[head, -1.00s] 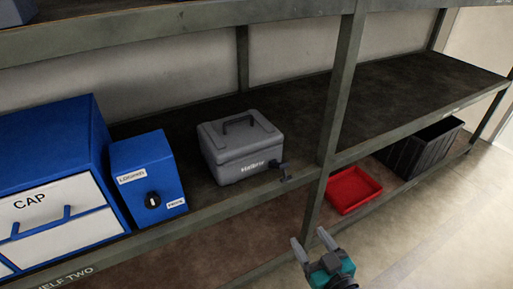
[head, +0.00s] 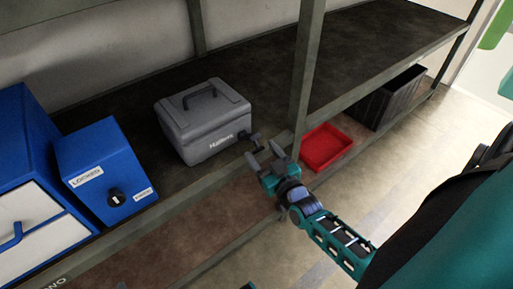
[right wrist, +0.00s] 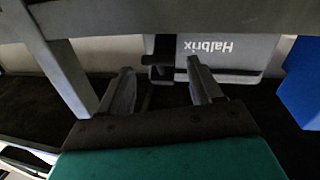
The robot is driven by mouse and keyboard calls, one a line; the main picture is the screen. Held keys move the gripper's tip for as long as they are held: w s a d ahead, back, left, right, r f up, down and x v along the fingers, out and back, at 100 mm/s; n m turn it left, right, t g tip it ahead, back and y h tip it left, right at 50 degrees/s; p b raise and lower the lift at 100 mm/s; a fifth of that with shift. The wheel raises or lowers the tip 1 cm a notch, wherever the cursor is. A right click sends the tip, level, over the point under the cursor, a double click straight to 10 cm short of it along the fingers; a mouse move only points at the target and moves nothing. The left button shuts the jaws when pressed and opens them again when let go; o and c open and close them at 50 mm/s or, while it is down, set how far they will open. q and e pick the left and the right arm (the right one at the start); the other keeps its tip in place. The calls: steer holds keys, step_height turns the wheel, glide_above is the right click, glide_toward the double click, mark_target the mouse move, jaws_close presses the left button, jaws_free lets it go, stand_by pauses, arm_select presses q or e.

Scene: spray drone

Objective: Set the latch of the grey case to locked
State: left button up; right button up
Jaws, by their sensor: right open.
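The grey case (head: 205,125) with a top handle and "Halbrix" lettering sits near the shelf's front edge. Its dark latch (head: 249,137) sticks out at the right end of its front face. My right gripper (head: 264,154) is open and empty, just in front of the latch. In the right wrist view, the case (right wrist: 230,52) appears upside down, and the dark latch (right wrist: 160,60) lies in line with the gap between my fingers (right wrist: 160,68). I cannot tell whether the latch is between the fingertips or beyond them, nor which setting it has. My left gripper is not in view.
A shelf post (head: 306,80) stands close to the right of the case. A blue box (head: 105,165) with a black knob and a "LOCKED" label stands to the left. A red tray (head: 325,147) and a black crate (head: 392,98) are lower right.

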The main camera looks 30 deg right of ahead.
mark_target(258, 147)
steer(key=shift+w+d+b, duration=0.15)
steer(key=shift+w+b, duration=0.15)
steer(key=shift+w, duration=1.5)
jaws_close()
